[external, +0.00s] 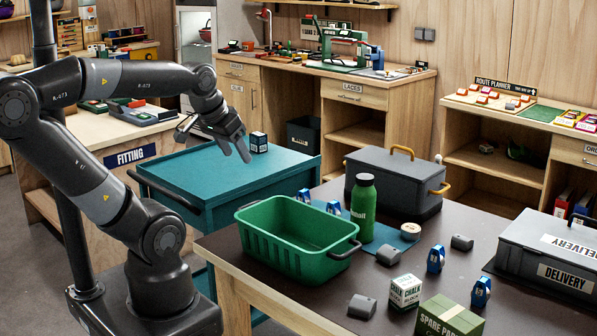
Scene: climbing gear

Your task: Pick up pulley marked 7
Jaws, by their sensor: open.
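Several small blue pulley-like pieces with pale markings stand on the dark table. One blue piece (436,259) is near the middle, another blue piece (481,291) is nearer the front right. Two more, a blue piece (333,208) and a blue piece (304,196), are behind the green crate. The markings are too small to read surely, so I cannot tell which one is marked 7. My gripper (235,153) is open and empty, above the teal cart, left of and well away from the blue pieces.
A green crate (285,204), green bottle (363,209), grey lidded box (398,172), chalk block box (405,291), spare parts box (449,319) and delivery case (548,262) crowd the table. Grey blocks (362,306) lie between. The teal cart (215,185) holds a small box (259,142).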

